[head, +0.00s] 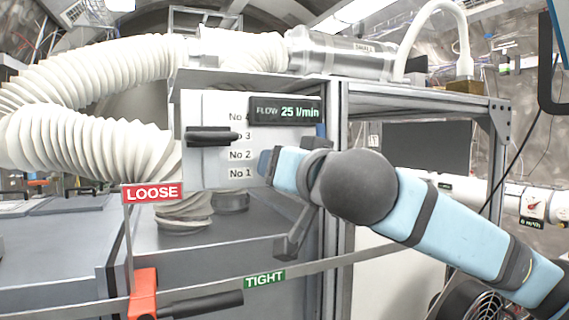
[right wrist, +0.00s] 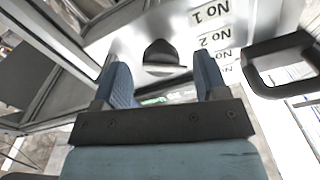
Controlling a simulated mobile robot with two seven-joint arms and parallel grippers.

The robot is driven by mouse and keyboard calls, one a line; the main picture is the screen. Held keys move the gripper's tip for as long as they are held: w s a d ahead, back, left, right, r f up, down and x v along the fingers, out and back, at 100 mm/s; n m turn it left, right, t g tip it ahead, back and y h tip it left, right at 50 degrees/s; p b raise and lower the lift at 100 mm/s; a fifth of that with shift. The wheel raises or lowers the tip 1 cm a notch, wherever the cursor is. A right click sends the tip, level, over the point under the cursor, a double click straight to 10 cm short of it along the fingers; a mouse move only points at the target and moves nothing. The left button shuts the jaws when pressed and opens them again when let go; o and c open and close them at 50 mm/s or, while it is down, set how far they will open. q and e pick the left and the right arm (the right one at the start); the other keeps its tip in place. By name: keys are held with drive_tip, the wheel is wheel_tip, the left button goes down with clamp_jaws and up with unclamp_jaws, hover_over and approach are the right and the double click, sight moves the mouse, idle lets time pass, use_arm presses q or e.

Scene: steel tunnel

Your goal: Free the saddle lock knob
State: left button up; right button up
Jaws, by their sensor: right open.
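A dark rounded knob (right wrist: 160,54) stands on the pale numbered panel in the right wrist view, ahead of my open fingers and apart from them; it looks like the saddle lock knob. In the head view it does not show; my gripper and arm cover that part of the panel. My right gripper (right wrist: 167,90) is open and empty, its blue fingers either side of a gap below the knob. In the head view my right gripper (head: 272,163) is at the panel's right side, beside the No 1 label. My left gripper is not in view.
The panel (head: 205,108) carries a black handle (head: 212,136) and a flow display (head: 287,111) reading 25 l/min. A red bracket (head: 143,293) with a black grip stands lower left, near LOOSE (head: 152,192) and TIGHT (head: 264,279) signs. White ribbed hoses (head: 90,140) fill the left.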

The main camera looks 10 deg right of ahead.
drive_tip(key=shift+w+a, duration=0.15)
drive_tip(key=shift+w, duration=0.6)
drive_tip(key=c, duration=0.9)
drive_tip(key=shift+c, duration=0.2)
